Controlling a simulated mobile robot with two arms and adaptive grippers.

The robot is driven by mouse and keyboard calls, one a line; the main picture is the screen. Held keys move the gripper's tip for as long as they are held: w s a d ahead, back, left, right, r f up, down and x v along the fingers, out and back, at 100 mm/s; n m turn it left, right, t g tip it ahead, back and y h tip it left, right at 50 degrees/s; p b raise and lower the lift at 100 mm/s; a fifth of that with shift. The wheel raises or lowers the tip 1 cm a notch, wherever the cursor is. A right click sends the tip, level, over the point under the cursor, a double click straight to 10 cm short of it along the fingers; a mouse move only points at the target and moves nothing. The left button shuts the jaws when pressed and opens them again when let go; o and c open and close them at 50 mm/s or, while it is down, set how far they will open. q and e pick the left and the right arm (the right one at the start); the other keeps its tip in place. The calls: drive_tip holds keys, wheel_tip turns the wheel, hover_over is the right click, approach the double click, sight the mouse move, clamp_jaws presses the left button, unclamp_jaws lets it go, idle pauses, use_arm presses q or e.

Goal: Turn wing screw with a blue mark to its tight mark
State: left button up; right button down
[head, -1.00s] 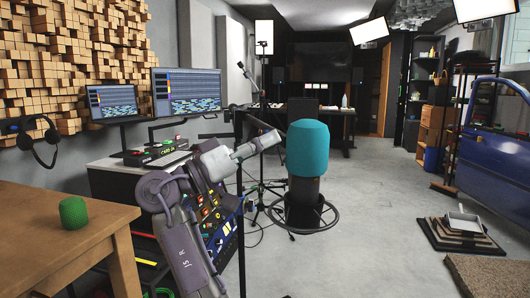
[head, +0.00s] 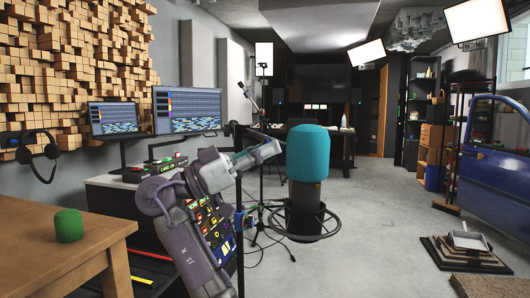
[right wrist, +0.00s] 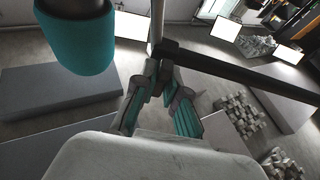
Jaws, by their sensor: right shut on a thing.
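My right gripper (head: 272,149) reaches to the joint of a microphone stand, just left of the teal microphone (head: 307,152). In the right wrist view, my right gripper (right wrist: 157,95) has its teal-padded fingers on both sides of a small dark part at the stand's joint, below the black boom (right wrist: 235,72). The gripper is shut on this part, which I take for the wing screw. Its blue mark and its tight mark cannot be made out; the fingers hide most of it. My left gripper is out of view.
The microphone (right wrist: 75,35) hangs close beside the gripper at upper left in the wrist view. A wooden table (head: 45,235) with a green cylinder (head: 69,225) is at left. A blue car door (head: 495,165) stands at right.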

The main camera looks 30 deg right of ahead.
drive_tip(key=c, duration=1.2)
unclamp_jaws()
drive_tip(key=shift+a, duration=0.1)
drive_tip(key=v, duration=1.2)
